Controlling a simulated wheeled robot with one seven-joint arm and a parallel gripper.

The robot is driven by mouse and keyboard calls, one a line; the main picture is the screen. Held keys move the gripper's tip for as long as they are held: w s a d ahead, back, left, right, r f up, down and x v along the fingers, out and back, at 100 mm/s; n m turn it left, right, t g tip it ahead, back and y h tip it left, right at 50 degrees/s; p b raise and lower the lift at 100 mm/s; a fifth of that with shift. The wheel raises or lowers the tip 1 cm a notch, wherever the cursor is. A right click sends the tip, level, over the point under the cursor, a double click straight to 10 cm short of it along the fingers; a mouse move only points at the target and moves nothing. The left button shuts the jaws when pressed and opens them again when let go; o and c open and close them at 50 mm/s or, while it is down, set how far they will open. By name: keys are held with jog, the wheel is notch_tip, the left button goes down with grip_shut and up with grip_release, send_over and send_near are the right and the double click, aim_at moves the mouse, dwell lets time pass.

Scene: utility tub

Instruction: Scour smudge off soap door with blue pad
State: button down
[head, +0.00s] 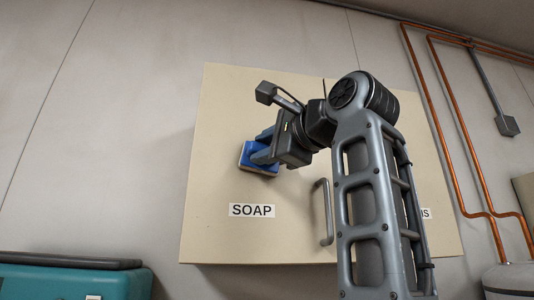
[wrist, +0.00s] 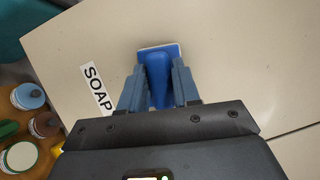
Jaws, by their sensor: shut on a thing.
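A beige wall cabinet has a left door (head: 215,190) labelled SOAP (head: 252,210); the door and its label (wrist: 97,88) also show in the wrist view. My gripper (head: 262,152) is shut on the blue pad (head: 258,166), holding it by its raised handle. The pad (wrist: 158,66) has a pale edge and lies at or very near the door face, above the label; I cannot tell whether it touches. No smudge shows on the visible part of the door; the area behind the pad and my arm is hidden.
A door handle (head: 326,212) sticks out right of the label. My arm covers much of the right door and its label. Copper pipes (head: 452,130) run along the right wall. A teal box (head: 70,280) is at lower left. Several cans (wrist: 28,97) show in the wrist view.

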jog(key=w+d, duration=0.2)
jog(key=d, duration=0.6)
dwell(0.7)
jog(key=shift+s+d+b, duration=0.25)
jog(key=shift+s+b, duration=0.05)
jog(key=shift+s, duration=0.65)
jog(key=shift+s+d+b, duration=0.25)
jog(key=shift+s, duration=0.7)
jog(key=shift+s+d+b, duration=0.25)
jog(key=shift+s+b, duration=0.05)
jog(key=shift+s, duration=0.65)
jog(key=s, duration=0.3)
jog(key=shift+d, duration=0.4)
